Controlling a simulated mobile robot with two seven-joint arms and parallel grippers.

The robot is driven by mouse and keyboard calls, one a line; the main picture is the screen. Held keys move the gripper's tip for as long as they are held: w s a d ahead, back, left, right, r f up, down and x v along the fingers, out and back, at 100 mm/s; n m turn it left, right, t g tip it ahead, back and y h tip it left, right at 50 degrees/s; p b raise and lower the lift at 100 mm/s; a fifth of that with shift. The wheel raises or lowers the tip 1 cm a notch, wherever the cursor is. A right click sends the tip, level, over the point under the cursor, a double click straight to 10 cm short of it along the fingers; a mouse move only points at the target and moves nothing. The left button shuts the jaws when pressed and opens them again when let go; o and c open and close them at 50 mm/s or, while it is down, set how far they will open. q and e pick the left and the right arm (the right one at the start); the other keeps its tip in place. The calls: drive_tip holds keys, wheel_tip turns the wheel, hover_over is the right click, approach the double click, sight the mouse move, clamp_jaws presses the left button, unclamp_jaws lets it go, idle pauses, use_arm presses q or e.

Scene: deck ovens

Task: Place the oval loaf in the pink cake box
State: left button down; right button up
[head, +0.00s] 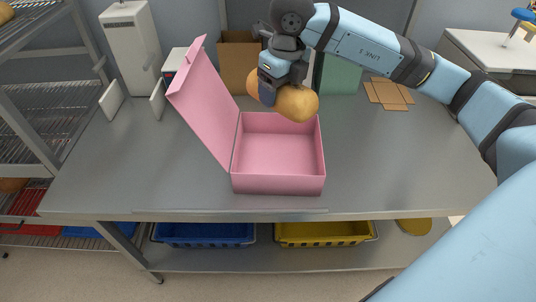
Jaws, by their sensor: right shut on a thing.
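The pink cake box (278,184) stands on the grey metal table with its lid (205,105) raised open to the left. Its inside looks empty where it shows. My right gripper (268,92) is shut on the oval loaf (297,103), a golden-brown loaf, above the back part of the box. The loaf shows on both sides of the fingers and hides part of the box's back rim. My left gripper is not in view.
The table (400,165) is clear to the right of the box. Brown cardboard (239,58) and a green box (340,76) stand behind it. Flat brown pieces (388,94) lie at the back right. Blue (205,235) and yellow crates (323,233) sit below. A wire rack (45,100) stands left.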

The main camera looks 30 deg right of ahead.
drive_tip(key=shift+w+d+m, duration=0.1)
drive_tip(key=shift+w+m, duration=0.05)
drive_tip(key=shift+m, duration=0.15)
hover_over(276, 160)
drive_tip(key=f, duration=1.4)
drive_tip(key=shift+s+d+f, duration=0.15)
drive_tip(key=shift+s+f, duration=0.1)
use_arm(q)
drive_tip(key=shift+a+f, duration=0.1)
use_arm(e)
drive_tip(key=shift+f, duration=2.5)
drive_tip(key=shift+f, duration=0.25)
drive_tip(key=o, duration=1.1)
drive_tip(key=shift+r, duration=0.1)
drive_tip(key=shift+c, duration=0.2)
drive_tip(key=shift+r, duration=0.1)
